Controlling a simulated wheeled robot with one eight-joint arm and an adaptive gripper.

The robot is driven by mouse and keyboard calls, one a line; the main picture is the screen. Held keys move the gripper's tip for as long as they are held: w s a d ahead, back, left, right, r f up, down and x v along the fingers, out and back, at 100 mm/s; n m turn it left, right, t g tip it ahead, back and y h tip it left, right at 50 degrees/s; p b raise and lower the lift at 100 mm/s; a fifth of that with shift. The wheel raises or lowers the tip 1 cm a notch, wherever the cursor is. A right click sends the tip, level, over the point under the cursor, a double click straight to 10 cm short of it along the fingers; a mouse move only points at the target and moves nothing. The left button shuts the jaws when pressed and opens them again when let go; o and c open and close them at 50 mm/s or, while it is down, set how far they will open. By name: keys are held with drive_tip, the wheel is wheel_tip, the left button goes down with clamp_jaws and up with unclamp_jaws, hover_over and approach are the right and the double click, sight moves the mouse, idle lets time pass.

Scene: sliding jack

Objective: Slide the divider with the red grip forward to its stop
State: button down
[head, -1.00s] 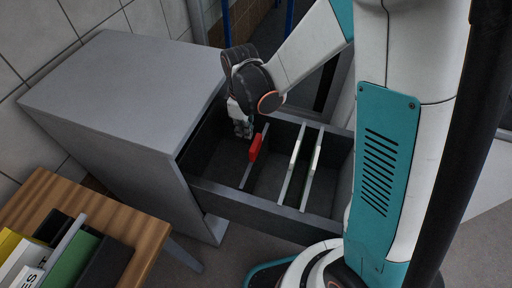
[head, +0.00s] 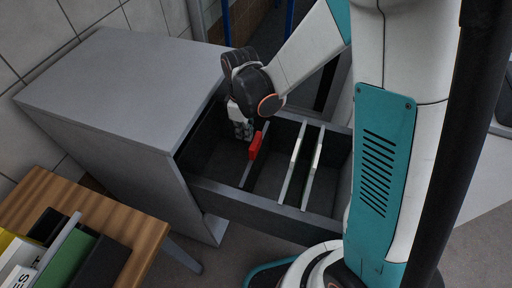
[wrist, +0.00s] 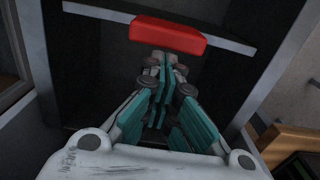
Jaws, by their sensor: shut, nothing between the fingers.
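The red grip (head: 255,145) sits on top of a thin grey divider (head: 246,172) inside the open drawer, the leftmost of the dividers. In the wrist view the red grip (wrist: 168,36) lies across the top of the divider (wrist: 95,12), just beyond my fingertips. My gripper (head: 243,133) is shut and empty, reaching down into the drawer on the left side of the red grip. In the wrist view my gripper (wrist: 164,62) points at the middle of the grip's near face. I cannot tell whether the fingertips touch it.
The open drawer (head: 250,203) extends from a grey cabinet (head: 120,85). Two more pale-topped dividers (head: 293,165) stand to the right of the red-gripped one. A wooden table (head: 140,225) with books and binders stands at the lower left. The compartment left of the red grip is empty.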

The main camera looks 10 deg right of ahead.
wheel_tip(320, 180, down, 4)
drive_tip(key=shift+f+b, duration=0.2)
drive_tip(key=shift+b, duration=0.45)
drive_tip(key=shift+s+d, duration=0.1)
drive_tip(key=s+d, duration=0.3)
drive_tip(key=d, duration=0.2)
drive_tip(key=shift+s+d, duration=0.3)
drive_tip(key=shift+s, duration=0.05)
idle(1.4)
drive_tip(key=shift+w+a, duration=0.1)
drive_tip(key=shift+a, duration=0.05)
drive_tip(key=shift+w+a, duration=0.35)
drive_tip(key=shift+a, duration=0.15)
wheel_tip(320, 180, up, 10)
drive_tip(key=p, duration=0.7)
idle(0.4)
